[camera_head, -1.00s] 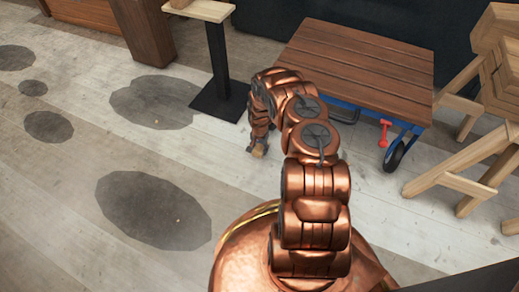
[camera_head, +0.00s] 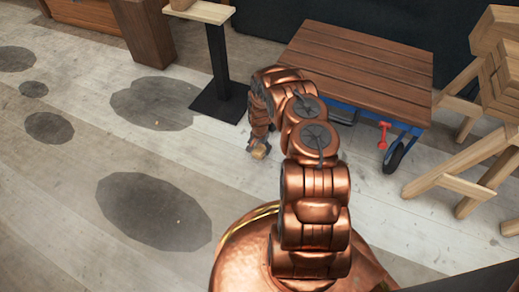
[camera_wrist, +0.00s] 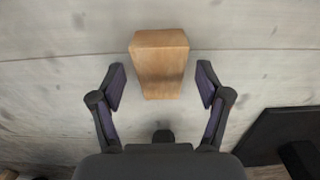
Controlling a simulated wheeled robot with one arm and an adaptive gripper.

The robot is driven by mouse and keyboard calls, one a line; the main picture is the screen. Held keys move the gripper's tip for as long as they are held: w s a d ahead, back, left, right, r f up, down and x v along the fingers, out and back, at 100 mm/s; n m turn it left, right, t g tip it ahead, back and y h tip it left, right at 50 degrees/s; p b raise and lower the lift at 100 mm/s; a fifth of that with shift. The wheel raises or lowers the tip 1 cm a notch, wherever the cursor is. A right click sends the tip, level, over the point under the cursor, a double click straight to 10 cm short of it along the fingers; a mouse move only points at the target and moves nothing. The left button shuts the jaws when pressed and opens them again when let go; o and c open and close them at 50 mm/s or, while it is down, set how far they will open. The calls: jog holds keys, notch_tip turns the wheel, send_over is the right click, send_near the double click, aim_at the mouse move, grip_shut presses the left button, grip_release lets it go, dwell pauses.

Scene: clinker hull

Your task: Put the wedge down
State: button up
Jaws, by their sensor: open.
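The wedge (camera_wrist: 158,62) is a light-brown wooden block. In the wrist view it sits on the pale plank floor, broad end away from me and narrower end toward the palm. My gripper (camera_wrist: 160,80) is open, one dark finger on each side of the wedge, with a visible gap on both sides. In the head view the wedge (camera_head: 260,152) is a small tan patch under my gripper (camera_head: 256,143), low over the floor. My wrist and arm hide most of it there.
A slatted brown table-top on a blue wheeled frame (camera_head: 350,68) stands behind right. A post stand with a dark square base (camera_head: 219,101) is behind left. Wooden trestles (camera_head: 455,165) stand at right. The dark-spotted floor (camera_head: 90,150) at left is clear.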

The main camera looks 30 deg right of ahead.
notch_tip(320, 180, up, 11)
jog(key=p, duration=0.4)
notch_tip(320, 180, up, 22)
jog(key=n+g, duration=0.1)
jog(key=n, duration=0.3)
send_over(259, 149)
jog(key=s+a, duration=0.6)
jog(key=a, duration=0.1)
jog(key=s+a+r+n+g, duration=0.1)
jog(key=s+a+r+n, duration=0.1)
jog(key=s+a+r, duration=0.55)
jog(key=s+a+r+n+g, duration=0.15)
jog(key=s+a+r, duration=0.35)
jog(key=s+r, duration=0.6)
jog(key=s+a+r+n, duration=0.2)
jog(key=s, duration=0.5)
jog(key=s+a+r+n, duration=0.2)
jog(key=s, duration=0.6)
jog(key=shift+a, duration=0.4)
jog(key=shift+r+n, duration=0.1)
jog(key=shift+n, duration=0.15)
